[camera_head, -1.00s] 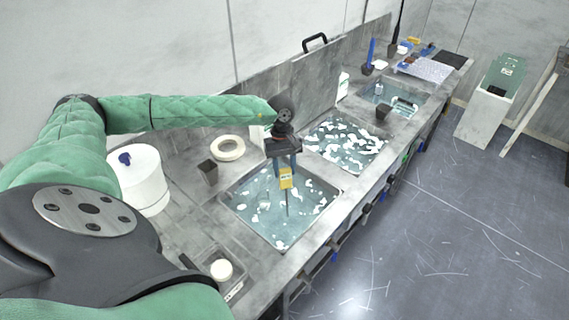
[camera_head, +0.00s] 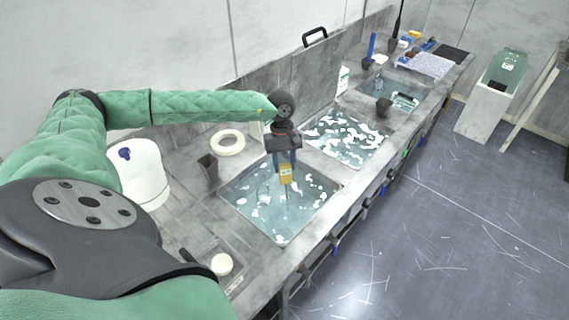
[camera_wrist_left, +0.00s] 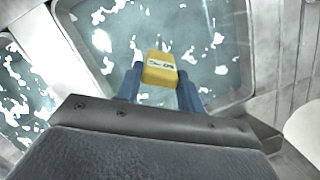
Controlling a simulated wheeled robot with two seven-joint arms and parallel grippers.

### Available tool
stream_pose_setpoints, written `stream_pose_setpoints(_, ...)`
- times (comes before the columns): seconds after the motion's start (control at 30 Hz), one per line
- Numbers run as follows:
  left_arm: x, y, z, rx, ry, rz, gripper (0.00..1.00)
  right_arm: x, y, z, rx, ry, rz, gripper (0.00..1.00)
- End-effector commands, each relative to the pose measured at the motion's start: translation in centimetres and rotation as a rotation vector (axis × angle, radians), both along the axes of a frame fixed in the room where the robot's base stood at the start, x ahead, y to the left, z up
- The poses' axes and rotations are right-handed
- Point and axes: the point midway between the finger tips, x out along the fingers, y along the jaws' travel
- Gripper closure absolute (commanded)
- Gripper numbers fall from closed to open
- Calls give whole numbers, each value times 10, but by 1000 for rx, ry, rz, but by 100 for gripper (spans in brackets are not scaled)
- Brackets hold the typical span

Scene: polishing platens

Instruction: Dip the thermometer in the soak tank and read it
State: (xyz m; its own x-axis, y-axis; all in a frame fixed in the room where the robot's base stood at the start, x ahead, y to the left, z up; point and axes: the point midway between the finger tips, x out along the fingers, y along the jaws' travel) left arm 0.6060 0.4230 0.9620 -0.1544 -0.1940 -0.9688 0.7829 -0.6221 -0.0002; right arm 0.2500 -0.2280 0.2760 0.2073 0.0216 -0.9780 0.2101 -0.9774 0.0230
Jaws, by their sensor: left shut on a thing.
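The thermometer (camera_head: 286,173) has a yellow body with a small display and a thin dark probe pointing down. My left gripper (camera_head: 285,163) is shut on its yellow body and holds it upright over the nearest tank (camera_head: 262,222), which has water with white foam patches. The probe's lower end appears to reach the water; the exact depth is hard to tell. In the left wrist view the yellow body (camera_wrist_left: 160,69) sits between the blue fingers (camera_wrist_left: 160,88), its display marks too small to read. My right gripper is not in view.
A second foamy tank (camera_head: 345,140) and a farther basin (camera_head: 390,92) line the counter. A white ring (camera_head: 228,142), dark cup (camera_head: 208,166) and white canister (camera_head: 142,172) stand left of the near tank. Open floor lies right.

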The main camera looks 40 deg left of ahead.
Motion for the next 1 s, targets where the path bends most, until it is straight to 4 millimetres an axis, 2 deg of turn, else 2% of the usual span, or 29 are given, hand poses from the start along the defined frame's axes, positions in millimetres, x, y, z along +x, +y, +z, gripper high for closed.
stream_pose_setpoints(0.7, 0, 0, 0, 0, 0, 0, 79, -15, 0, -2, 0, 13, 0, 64)
stream_pose_setpoints(0.83, 0, 0, 2, 0, 0, 0, 79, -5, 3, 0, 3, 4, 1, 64)
stream_pose_setpoints(1.0, 0, 0, 14, 1, -1, 0, 79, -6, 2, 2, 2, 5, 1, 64)
